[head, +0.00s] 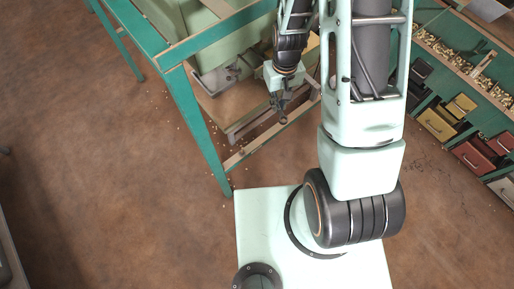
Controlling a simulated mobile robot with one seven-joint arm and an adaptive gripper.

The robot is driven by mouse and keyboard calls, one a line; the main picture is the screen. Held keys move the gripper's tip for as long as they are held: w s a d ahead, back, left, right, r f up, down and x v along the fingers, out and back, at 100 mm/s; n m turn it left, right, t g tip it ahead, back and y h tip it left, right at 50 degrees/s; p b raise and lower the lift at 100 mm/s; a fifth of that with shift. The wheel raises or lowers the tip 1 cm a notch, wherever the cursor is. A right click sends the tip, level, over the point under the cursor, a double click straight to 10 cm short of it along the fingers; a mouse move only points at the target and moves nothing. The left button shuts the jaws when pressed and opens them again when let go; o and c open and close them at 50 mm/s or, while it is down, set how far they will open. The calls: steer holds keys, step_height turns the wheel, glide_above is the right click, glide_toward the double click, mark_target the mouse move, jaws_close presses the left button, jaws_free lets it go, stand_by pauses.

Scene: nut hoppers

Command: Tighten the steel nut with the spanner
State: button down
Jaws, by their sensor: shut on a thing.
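My gripper (281,110) is small and dark in the head view, at the end of my arm. It hangs in front of the pale green machine body inside the green frame, above a wooden rail. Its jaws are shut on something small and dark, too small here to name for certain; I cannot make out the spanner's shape. I cannot pick out the steel nut; it is hidden or too small to see.
The green frame (196,118) stands around the machine (215,45), with a wooden rail (262,143) low across it. At right is a green rack (464,68) with small parts and coloured bins (437,124). Brown floor (90,160) is open at left.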

steer(key=s+a+f+n+b, duration=0.1)
steer(key=a+f+n+b, duration=0.1)
steer(key=f+b, duration=0.5)
steer(key=s+a+f+n+b, duration=0.2)
steer(key=a+f+n+b, duration=0.1)
steer(key=f+n+b, duration=0.2)
steer(key=s+a+f+n+b, duration=0.1)
steer(key=a+f+n+b, duration=0.1)
steer(key=f+b, duration=0.8)
steer(key=shift+s+a+n+b, duration=0.15)
steer(key=shift+a+n+b, duration=0.1)
steer(key=shift+n+b, duration=0.65)
step_height(320, 180, down, 8)
steer(key=b, duration=0.6)
steer(key=shift+r+b, duration=0.2)
steer(key=shift+b, duration=0.1)
steer(key=shift+f+b, duration=0.75)
steer(key=shift+f, duration=0.3)
steer(key=shift+m, duration=0.3)
stand_by(0.4)
